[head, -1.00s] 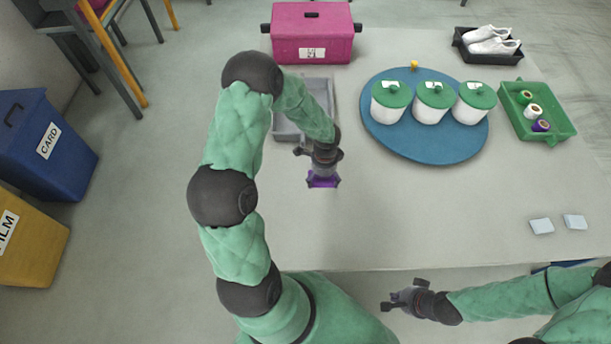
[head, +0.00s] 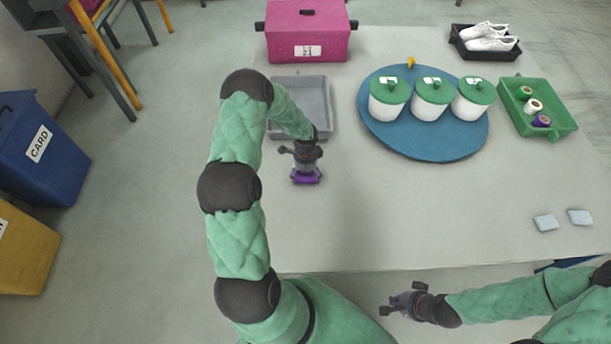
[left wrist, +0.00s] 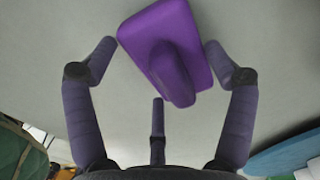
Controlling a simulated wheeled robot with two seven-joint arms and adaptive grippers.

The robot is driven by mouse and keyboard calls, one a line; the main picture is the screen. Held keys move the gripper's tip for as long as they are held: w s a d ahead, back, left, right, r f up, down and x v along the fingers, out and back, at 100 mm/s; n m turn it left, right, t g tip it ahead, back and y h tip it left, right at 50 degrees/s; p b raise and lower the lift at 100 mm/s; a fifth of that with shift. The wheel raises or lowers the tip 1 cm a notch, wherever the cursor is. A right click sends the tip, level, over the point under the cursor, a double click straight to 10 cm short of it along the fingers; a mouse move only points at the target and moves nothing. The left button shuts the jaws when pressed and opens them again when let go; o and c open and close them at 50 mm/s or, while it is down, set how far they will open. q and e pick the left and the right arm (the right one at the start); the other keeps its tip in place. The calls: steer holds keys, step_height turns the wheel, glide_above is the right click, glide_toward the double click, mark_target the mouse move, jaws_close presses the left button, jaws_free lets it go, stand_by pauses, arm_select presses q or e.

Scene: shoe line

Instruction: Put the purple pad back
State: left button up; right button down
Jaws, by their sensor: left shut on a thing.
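The purple pad (head: 306,179), a flat block with a raised rounded grip, is in my left gripper (head: 305,172) at the left part of the table. In the left wrist view the pad (left wrist: 190,35) sits between the fingers (left wrist: 160,60), turned at an angle to them. My left gripper is shut on it. I cannot tell how far the pad is above the table. My right gripper (head: 392,305) is off the table's front edge, apart from everything; its jaw state is unclear.
An empty grey tray (head: 327,134) lies just behind my left gripper, with a pink box (head: 307,20) beyond. A blue round mat (head: 424,146) bears three green-lidded white jars (head: 432,92). A green tray (head: 560,132) holds spools; a black tray (head: 488,56) holds white shoes. The front middle is clear.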

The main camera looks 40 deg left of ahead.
arm_select(q)
steer(key=shift+f, duration=0.1)
steer(key=o, duration=0.9)
steer(key=shift+o, duration=0.2)
